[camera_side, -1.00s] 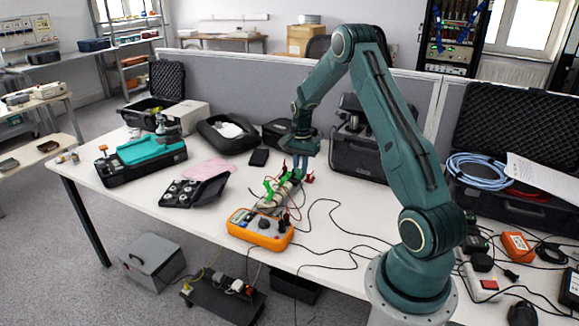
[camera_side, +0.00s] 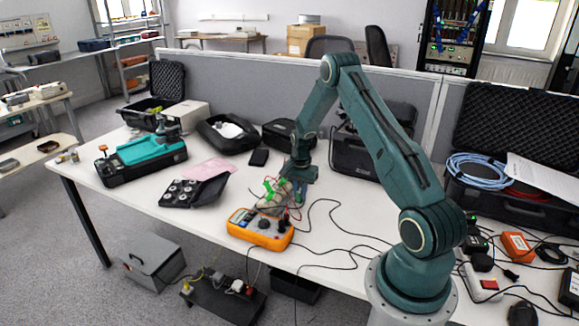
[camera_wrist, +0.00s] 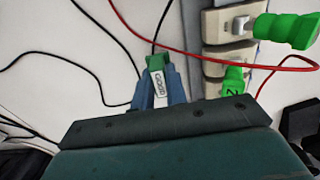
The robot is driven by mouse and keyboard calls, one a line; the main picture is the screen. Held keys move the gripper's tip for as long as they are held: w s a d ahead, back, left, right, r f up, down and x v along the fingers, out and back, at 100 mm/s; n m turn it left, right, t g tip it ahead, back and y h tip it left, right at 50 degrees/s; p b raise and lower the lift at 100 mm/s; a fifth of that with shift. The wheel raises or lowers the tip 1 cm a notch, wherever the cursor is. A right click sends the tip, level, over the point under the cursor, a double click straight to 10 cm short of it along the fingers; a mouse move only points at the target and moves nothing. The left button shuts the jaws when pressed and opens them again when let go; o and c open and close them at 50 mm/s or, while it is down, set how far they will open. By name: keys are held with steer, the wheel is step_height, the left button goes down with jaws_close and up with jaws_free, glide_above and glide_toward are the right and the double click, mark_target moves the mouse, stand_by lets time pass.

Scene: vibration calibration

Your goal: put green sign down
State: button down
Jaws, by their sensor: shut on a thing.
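My gripper (camera_wrist: 160,88) has blue fingers closed on the green sign (camera_wrist: 155,62), a small green piece with a white label between the fingertips. The lettering on the label is too small to read surely. In the side view my gripper (camera_side: 297,190) is low over the white table, just right of the wired terminal blocks. The sign cannot be made out clearly there. Whether the sign touches the table is unclear.
Pale terminal blocks (camera_wrist: 228,30) with green parts (camera_wrist: 287,30) stand close to the right of my gripper in the wrist view. Red and black wires cross nearby. An orange meter (camera_side: 260,229) lies in front. Black cables spread over the table on the right.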

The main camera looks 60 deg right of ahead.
steer(key=shift+f, duration=1)
steer(key=shift+f, duration=0.2)
steer(key=c, duration=1.4)
jaws_free()
steer(key=shift+r, duration=0.15)
step_height(320, 180, up, 12)
steer(key=shift+r, duration=0.1)
